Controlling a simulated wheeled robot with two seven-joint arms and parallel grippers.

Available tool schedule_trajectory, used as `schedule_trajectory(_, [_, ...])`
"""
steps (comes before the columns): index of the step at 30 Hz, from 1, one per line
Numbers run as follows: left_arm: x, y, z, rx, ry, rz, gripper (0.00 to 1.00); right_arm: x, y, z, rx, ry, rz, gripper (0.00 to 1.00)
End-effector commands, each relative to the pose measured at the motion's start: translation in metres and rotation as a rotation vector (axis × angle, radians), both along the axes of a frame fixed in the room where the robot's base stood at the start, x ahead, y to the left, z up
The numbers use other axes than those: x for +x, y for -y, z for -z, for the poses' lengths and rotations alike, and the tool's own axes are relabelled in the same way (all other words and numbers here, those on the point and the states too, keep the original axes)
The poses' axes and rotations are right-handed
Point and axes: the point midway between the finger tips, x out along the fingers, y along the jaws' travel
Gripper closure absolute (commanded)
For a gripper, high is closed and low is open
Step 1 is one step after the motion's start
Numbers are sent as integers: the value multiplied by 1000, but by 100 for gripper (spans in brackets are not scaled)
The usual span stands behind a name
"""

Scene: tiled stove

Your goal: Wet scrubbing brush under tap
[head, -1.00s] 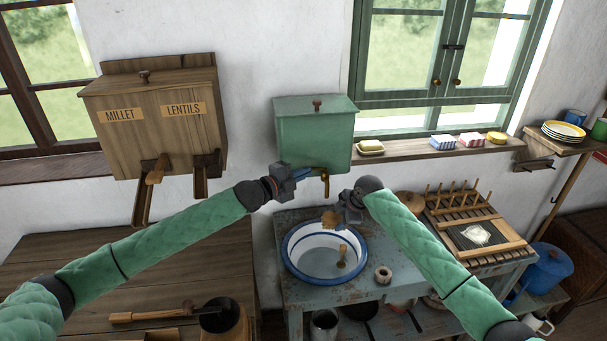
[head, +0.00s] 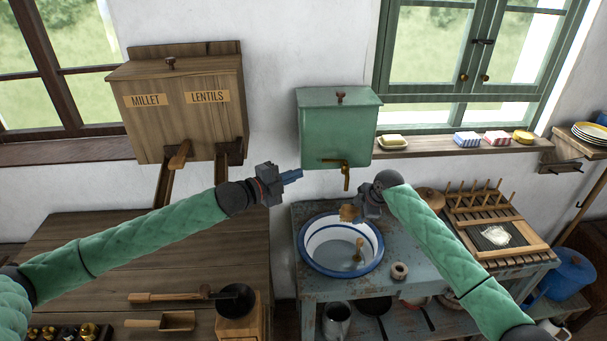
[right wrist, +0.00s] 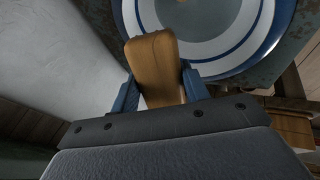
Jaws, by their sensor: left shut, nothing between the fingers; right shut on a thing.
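The brass tap (head: 346,175) sticks out below the green water tank (head: 335,125) on the wall. I see no clear stream under it. My right gripper (head: 356,211) is shut on the brown scrubbing brush (head: 346,213), above the back right rim of the white and blue basin (head: 309,247), below and slightly right of the tap. In the right wrist view the wooden brush (right wrist: 156,65) sits between the blue fingers, with the basin beyond; its bristles are not clear. My left gripper (head: 297,175) is shut and empty, left of the tap and apart from it.
A wooden-handled thing (head: 358,252) stands in the basin. A small ring-shaped object (head: 399,271) lies on the blue washstand. A peg rack (head: 480,199) stands to the right. The millet and lentils box (head: 185,110) hangs at left, above a wooden table (head: 120,250) with scoops and a grinder.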

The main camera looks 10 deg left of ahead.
Motion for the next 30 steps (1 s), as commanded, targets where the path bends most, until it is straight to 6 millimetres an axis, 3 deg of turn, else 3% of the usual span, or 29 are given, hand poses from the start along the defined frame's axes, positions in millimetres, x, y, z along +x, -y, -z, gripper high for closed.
schedule_trajectory(14, [-2,-3,-2,0,0,0,100,-1,0,-1,0,0,0,73])
schedule_trajectory(30, [-2,-3,-21,0,0,0,100,-33,10,-2,0,0,-1,73])
